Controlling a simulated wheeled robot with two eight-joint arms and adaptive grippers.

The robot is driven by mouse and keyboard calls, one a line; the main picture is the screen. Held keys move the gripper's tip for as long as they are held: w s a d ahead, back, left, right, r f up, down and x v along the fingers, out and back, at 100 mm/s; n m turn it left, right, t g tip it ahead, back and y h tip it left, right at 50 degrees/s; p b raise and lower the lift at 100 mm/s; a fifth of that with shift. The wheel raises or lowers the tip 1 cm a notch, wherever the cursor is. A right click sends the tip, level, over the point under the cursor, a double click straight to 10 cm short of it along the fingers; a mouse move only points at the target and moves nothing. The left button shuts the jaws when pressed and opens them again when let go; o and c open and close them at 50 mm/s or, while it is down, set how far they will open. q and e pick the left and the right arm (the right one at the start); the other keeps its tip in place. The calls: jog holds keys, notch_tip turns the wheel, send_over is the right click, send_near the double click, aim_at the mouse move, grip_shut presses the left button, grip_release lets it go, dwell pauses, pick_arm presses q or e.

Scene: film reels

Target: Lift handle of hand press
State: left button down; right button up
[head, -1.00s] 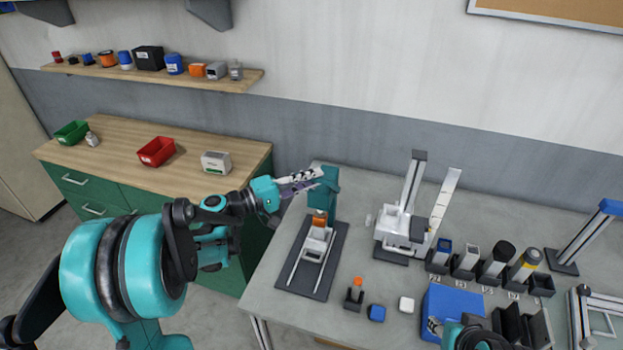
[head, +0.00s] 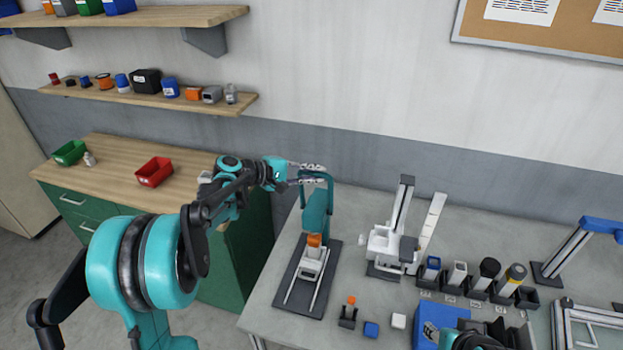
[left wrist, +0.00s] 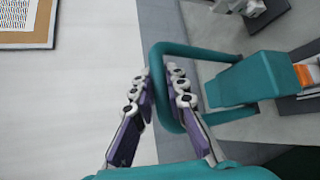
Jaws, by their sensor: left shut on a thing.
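The hand press stands at the left of the grey table, with a teal body (head: 317,214), an orange part (head: 314,240) and a white sliding piece (head: 312,262) on a dark base plate (head: 292,296). Its teal loop handle (head: 324,174) is up at the top of the press. My left gripper (head: 322,173) is shut on the handle. In the left wrist view, the fingers (left wrist: 160,76) lie on either side of one bar of the handle loop (left wrist: 196,52).
A white and grey stand (head: 392,243) is to the right of the press. A small orange-topped piece (head: 350,308), a blue block (head: 371,329) and a white block (head: 398,321) lie in front. A wooden-topped green cabinet (head: 240,250) stands left of the table.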

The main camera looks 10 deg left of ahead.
pick_arm(q)
jog(key=shift+w+r, duration=0.15)
jog(key=shift+w, duration=0.45)
jog(key=c, duration=1.6)
grip_release()
jog(key=shift+o, duration=0.5)
jog(key=shift+w, duration=0.1)
jog(key=v, duration=1.2)
jog(key=shift+w, duration=0.1)
